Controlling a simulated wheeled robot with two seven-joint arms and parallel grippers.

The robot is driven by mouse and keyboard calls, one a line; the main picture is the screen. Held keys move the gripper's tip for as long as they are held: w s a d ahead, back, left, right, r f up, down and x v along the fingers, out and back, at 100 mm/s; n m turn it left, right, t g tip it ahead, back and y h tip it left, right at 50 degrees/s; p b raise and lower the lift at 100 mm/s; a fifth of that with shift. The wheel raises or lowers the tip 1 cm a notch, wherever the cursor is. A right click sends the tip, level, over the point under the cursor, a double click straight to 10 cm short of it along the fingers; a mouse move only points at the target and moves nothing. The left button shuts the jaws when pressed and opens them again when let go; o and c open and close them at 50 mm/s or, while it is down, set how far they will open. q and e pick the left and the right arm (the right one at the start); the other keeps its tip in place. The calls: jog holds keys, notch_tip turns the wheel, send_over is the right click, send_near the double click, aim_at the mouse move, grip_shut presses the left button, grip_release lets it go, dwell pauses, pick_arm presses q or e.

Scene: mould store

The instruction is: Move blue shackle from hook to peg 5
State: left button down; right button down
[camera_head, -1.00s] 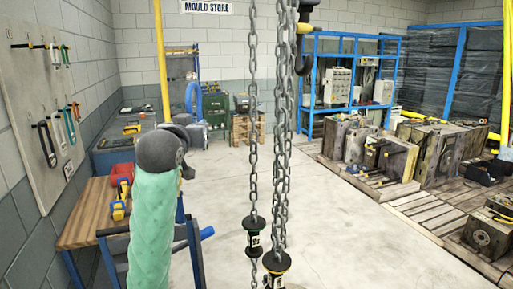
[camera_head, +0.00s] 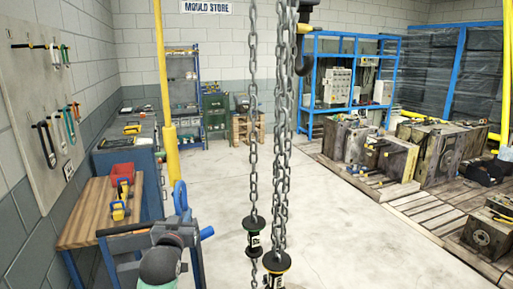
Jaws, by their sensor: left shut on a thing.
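The blue shackle (camera_head: 180,195) is a blue loop at the lower left, standing up above my left gripper (camera_head: 184,216). My left gripper is shut on it; my wrist hides the jaws and the shackle's lower end. A grey peg board (camera_head: 40,85) on the left wall carries two rows of hanging shackles and tools in black, green, teal and orange. I cannot read which peg is number 5. My right gripper is not in view.
Hanging chains (camera_head: 280,130) with black and yellow end pieces cross the middle. A wooden-topped bench (camera_head: 85,215) with a red bin (camera_head: 122,172) stands under the board. A yellow post (camera_head: 168,120) rises behind. Moulds on pallets fill the right; the floor between is clear.

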pick_arm(q)
jog(key=s+f, duration=0.2)
jog(key=f, duration=0.5)
jog(key=s+f, duration=0.3)
jog(key=f, duration=0.4)
jog(key=shift+s+d, duration=0.2)
jog(key=shift+s, duration=0.1)
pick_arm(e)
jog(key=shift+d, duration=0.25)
